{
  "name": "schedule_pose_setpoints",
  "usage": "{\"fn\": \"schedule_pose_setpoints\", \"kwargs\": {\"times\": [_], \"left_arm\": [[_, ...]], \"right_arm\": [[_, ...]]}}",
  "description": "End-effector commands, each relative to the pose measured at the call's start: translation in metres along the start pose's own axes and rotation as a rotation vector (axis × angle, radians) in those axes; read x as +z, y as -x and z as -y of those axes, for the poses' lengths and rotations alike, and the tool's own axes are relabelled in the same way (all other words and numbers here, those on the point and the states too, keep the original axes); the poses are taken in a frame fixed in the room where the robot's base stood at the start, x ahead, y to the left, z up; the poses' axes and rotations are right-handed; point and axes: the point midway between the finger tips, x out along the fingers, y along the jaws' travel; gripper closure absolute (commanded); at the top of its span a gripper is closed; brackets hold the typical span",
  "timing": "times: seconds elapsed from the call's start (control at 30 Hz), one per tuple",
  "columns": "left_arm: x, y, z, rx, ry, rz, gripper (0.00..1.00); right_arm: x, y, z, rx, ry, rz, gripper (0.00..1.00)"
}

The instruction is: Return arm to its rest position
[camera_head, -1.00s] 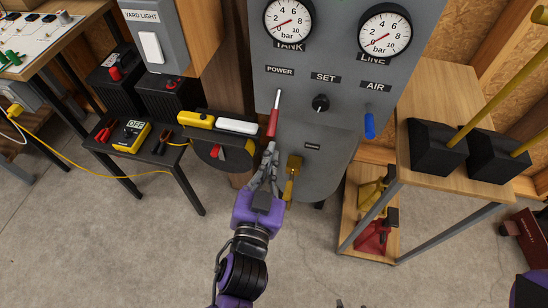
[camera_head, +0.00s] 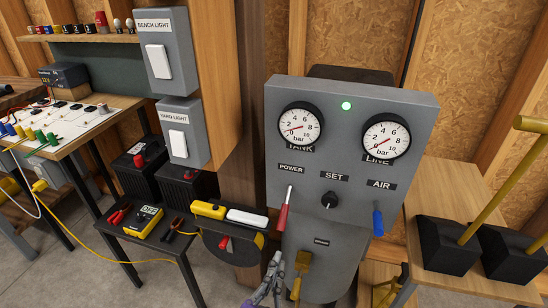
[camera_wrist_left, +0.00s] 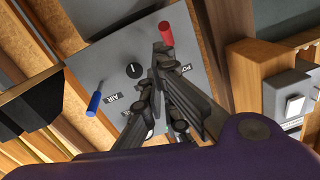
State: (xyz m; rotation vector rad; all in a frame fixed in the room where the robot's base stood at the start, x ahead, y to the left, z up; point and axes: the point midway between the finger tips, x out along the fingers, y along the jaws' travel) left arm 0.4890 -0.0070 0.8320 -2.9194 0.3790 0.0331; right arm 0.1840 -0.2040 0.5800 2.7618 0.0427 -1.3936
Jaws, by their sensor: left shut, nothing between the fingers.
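My left gripper (camera_head: 275,268) is at the lower middle of the head view, its dark fingers together and empty. Its tips are just below the red POWER lever (camera_head: 283,216) on the grey control panel (camera_head: 335,225), with a small gap visible. In the left wrist view the closed fingertips (camera_wrist_left: 160,52) appear close to the red lever (camera_wrist_left: 166,34); whether they touch is unclear there. The black SET knob (camera_head: 329,200) and blue AIR lever (camera_head: 378,221) are to the right. My right gripper is not in view.
A green light (camera_head: 346,105) is lit above the TANK gauge (camera_head: 300,126) and LINE gauge (camera_head: 386,139). A yellow handle (camera_head: 302,262) hangs beside my gripper.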

Motion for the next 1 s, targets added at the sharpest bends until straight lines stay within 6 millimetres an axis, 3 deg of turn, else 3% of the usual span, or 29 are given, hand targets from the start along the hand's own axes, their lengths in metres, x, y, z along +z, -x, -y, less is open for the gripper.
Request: {"fn": "schedule_pose_setpoints", "kwargs": {"times": [0.17,0.27,0.37,0.5,0.7,0.83,0.87,0.9,1.0], "left_arm": [[0.015,0.0,0.004,-0.002,0.01,0.053,1.0],[0.068,0.025,0.018,-0.012,0.057,0.187,1.0],[0.129,0.069,0.032,-0.025,0.107,0.343,1.0],[0.202,0.146,0.049,-0.046,0.175,0.551,1.0],[0.268,0.266,0.067,-0.09,0.251,0.791,1.0],[0.289,0.341,0.076,-0.119,0.252,0.915,1.0],[0.284,0.347,0.075,-0.12,0.256,0.923,1.0],[0.265,0.335,0.079,-0.12,0.258,0.899,1.0],[0.237,0.329,0.085,-0.121,0.264,0.881,1.0]], "right_arm": [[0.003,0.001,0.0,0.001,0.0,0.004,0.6],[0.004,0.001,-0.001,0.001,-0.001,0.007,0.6],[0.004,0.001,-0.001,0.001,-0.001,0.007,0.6],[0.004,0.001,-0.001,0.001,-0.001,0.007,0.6],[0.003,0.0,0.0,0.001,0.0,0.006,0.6],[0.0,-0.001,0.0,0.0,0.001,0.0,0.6],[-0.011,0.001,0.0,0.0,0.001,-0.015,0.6],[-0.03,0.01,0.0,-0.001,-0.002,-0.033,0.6],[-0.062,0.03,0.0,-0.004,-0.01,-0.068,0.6]]}}
